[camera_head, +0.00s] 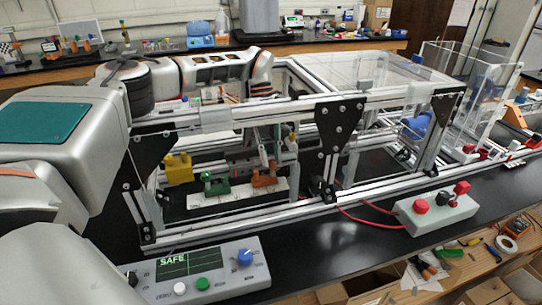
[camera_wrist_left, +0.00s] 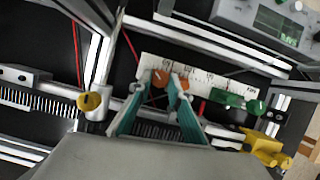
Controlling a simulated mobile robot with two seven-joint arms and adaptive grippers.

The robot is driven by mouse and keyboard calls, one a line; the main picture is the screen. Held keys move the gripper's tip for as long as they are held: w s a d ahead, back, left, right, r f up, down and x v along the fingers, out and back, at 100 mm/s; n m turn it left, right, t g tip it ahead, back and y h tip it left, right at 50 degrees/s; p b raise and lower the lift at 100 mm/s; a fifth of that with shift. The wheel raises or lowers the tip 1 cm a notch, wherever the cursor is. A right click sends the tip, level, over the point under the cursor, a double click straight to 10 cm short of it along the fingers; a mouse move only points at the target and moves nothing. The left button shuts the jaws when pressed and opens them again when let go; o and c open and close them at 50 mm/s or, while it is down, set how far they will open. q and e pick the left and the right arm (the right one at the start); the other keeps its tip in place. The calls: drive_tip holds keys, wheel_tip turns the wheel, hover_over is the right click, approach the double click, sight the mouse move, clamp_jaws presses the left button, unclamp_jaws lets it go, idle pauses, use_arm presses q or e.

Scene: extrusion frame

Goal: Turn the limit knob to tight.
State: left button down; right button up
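A grey control box (camera_head: 215,275) stands at the front in the head view. Its screen reads SAFE, and it has a white button, a green button and a blue knob (camera_head: 245,257); the knob's exact setting is too small to read. My left arm reaches over the extrusion frame (camera_head: 240,215). In the left wrist view my left gripper (camera_wrist_left: 165,80) has its teal fingers apart, with tips close to an orange piece (camera_wrist_left: 159,78) on a white marked strip (camera_wrist_left: 215,83). I cannot tell whether they touch. My right gripper is not in view.
Green (camera_head: 215,184) and yellow (camera_head: 178,168) pieces lie left of the orange one inside the frame. A yellow round knob (camera_wrist_left: 90,102) is left of my fingers in the wrist view. Frame bars surround the gripper. A box with red knobs (camera_head: 435,212) stands at right.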

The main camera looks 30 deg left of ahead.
use_arm(q)
drive_tip(key=shift+w+m+g+y, duration=0.1)
drive_tip(key=shift+m+g+y, duration=0.3)
drive_tip(key=shift+m, duration=1.1)
drive_tip(key=c, duration=1.9)
unclamp_jaws()
wheel_tip(320, 180, up, 10)
drive_tip(key=shift+r, duration=0.1)
drive_tip(key=shift+d, duration=0.1)
